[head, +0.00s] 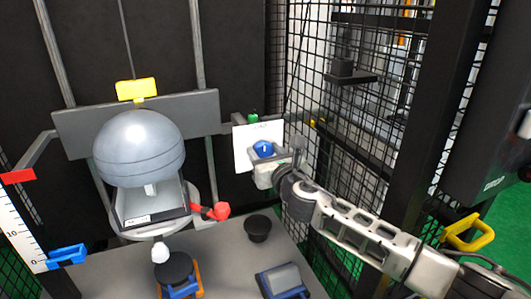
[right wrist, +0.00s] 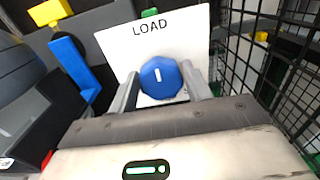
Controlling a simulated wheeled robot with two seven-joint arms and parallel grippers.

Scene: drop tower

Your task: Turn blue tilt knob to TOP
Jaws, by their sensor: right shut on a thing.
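The blue tilt knob (head: 263,149) sits on a white plate (head: 243,158) to the right of the big grey ball. In the right wrist view the knob (right wrist: 160,78) has a short white mark, almost upright, below the word LOAD on the plate (right wrist: 190,45). My right gripper (head: 272,160) is at the knob, its two fingers (right wrist: 160,88) on either side, shut on it. The lower part of the plate is hidden behind the gripper, and I read no TOP label. My left gripper is not in view.
A grey ball (head: 140,148) rests above an open dark tray (head: 150,218), with a red handle (head: 217,212) beside it. A black cup (head: 257,228) stands on the grey table (head: 225,262). A wire mesh fence (head: 365,125) stands close behind my right arm.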

